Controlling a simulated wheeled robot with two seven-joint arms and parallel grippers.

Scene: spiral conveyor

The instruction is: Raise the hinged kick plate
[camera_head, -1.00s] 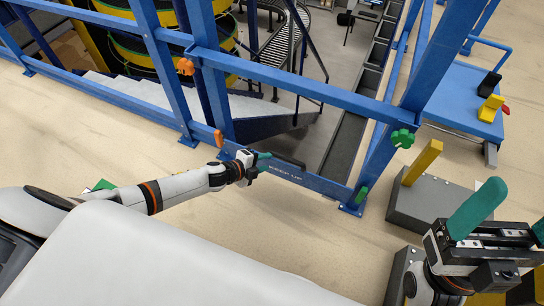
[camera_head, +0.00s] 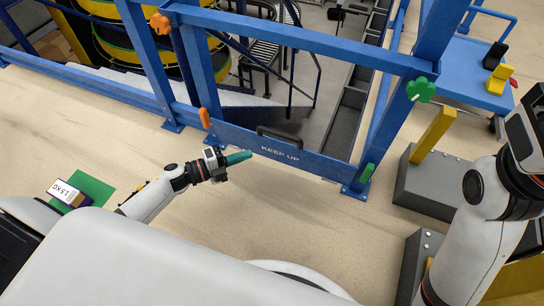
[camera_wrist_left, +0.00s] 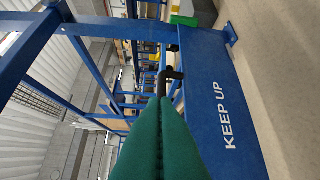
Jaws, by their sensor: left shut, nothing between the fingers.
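The kick plate (camera_head: 315,165) is a blue board marked KEEP UP, low between two blue posts. It looks upright, and a black handle (camera_head: 280,133) stands on its top edge. My left gripper (camera_head: 240,157) has teal fingers, is shut and empty, and is in front of the plate's left part, with its tips a little short of the handle. In the left wrist view the fingers (camera_wrist_left: 160,112) point at the black handle (camera_wrist_left: 170,78), and the plate (camera_wrist_left: 212,70) is to their right. I cannot tell whether they touch it. My right gripper is out of view.
An orange latch (camera_head: 204,118) and a green latch (camera_head: 367,172) sit on the posts beside the plate. A green knob (camera_head: 420,90) is higher up. A grey block with a yellow post (camera_head: 433,137) stands to the right. A 1.5 KG box (camera_head: 68,194) is at left.

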